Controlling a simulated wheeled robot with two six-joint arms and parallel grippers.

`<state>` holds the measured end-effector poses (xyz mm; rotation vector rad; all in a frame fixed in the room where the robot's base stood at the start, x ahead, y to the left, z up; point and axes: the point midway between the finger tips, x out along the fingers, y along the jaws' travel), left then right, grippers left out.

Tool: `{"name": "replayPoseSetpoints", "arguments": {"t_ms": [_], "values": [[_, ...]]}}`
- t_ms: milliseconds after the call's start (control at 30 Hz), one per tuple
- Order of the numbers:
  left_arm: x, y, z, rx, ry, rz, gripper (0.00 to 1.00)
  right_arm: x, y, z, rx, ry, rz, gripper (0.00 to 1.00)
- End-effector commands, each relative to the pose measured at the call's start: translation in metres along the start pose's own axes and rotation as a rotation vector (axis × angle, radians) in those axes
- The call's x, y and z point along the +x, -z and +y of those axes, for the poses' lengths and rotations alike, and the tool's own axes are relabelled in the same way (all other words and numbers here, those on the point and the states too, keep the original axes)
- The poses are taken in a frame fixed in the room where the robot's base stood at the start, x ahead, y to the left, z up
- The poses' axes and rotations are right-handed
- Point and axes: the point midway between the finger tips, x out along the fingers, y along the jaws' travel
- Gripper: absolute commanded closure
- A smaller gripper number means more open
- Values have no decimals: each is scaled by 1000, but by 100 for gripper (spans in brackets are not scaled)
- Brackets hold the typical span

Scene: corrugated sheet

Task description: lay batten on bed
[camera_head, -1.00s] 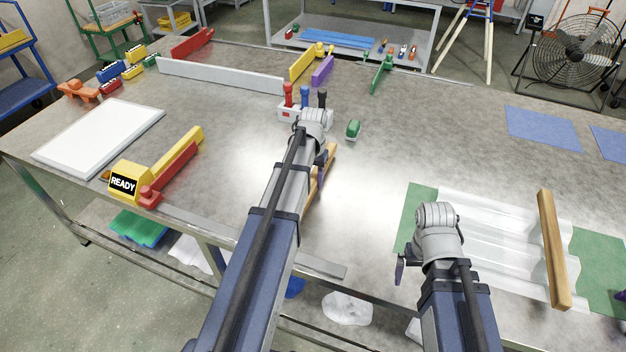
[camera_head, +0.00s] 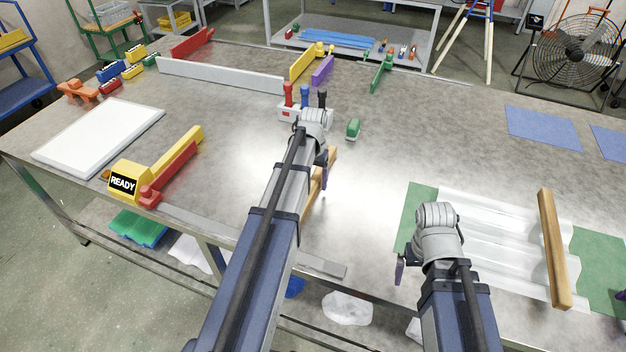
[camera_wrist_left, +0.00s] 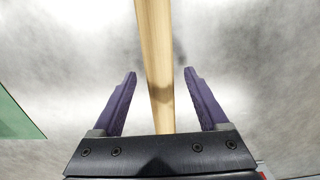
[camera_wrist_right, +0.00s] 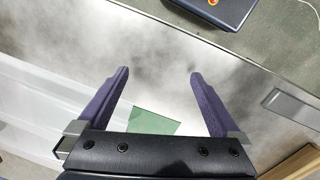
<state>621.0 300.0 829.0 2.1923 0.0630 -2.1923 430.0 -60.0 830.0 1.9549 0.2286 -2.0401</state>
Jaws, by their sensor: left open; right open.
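A wooden batten (camera_head: 331,160) lies on the metal table, partly hidden behind my left arm in the head view. In the left wrist view the batten (camera_wrist_left: 155,40) runs lengthwise between the two purple fingers of my left gripper (camera_wrist_left: 160,73), with a gap on each side. My left gripper (camera_head: 322,178) is open over it. A green bed (camera_head: 420,200) lies at the right, with a clear corrugated sheet (camera_head: 490,215) on it. Another batten (camera_head: 553,250) lies across the sheet's right part. My right gripper (camera_head: 400,270) is open and empty by the bed's front left corner.
A white panel (camera_head: 98,135) and a yellow-and-red READY device (camera_head: 160,170) are at the left. Blue sheets (camera_head: 543,128) lie at back right. The table middle is clear.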

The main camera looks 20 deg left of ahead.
Motion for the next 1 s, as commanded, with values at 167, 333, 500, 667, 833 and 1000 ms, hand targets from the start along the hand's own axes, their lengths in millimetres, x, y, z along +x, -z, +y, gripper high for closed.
{"name": "replayPoseSetpoints", "arguments": {"t_ms": [167,333,500,667,833,1000], "values": [[-1,0,0,0,0,0,23,-1,0,0,0,0,0,0],[-9,0,0,0,0,0,23,-9,-1,1,0,0,0,0],[-27,0,0,0,0,0,23,-27,-2,2,0,0,0,0],[-48,0,0,0,0,0,23,-48,-3,5,0,0,0,0],[-70,0,0,0,0,0,23,-69,-4,7,0,0,0,0],[-79,0,0,0,0,0,23,-78,-5,8,0,0,0,0]]}}
